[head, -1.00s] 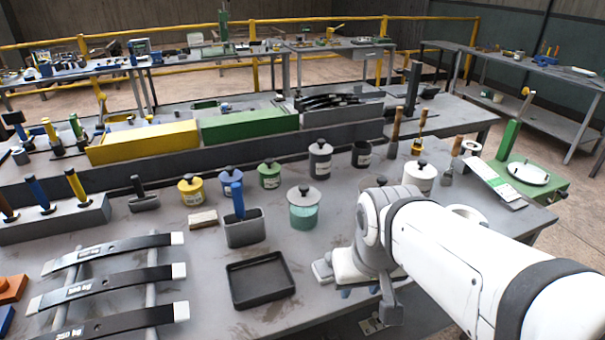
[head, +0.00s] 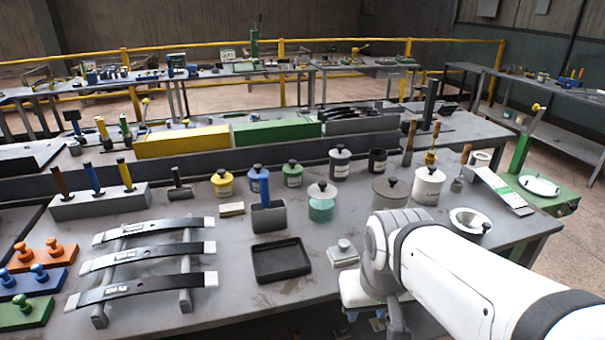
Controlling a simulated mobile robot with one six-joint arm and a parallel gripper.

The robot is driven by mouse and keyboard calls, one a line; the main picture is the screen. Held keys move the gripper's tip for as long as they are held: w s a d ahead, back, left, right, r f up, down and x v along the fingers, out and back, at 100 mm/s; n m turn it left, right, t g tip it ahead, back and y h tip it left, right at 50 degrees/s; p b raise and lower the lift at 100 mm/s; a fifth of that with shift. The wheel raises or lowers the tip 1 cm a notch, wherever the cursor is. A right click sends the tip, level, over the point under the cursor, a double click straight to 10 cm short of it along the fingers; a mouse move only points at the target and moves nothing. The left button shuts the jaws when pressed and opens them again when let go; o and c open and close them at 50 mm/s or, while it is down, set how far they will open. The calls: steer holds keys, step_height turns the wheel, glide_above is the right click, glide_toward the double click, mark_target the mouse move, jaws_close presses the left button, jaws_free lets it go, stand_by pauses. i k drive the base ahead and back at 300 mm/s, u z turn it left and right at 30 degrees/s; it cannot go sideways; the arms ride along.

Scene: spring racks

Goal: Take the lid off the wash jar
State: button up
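The likely wash jar (head: 321,209), a clear jar with teal liquid, stands upright on the near bench. My gripper (head: 375,323) points down at the bottom edge of the view, near the bench's front edge. Its fingers are small, dark and partly cut off, so their opening does not show. The jar and lid are unobstructed.
An empty black tray (head: 281,261) lies in front of the jar. A grey holder (head: 268,218) with a blue handle stands left of it. A small pale block (head: 343,252) lies between jar and wrist.

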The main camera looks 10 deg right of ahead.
mark_target(321, 191)
steer(key=i, duration=0.85)
steer(key=z, duration=0.05)
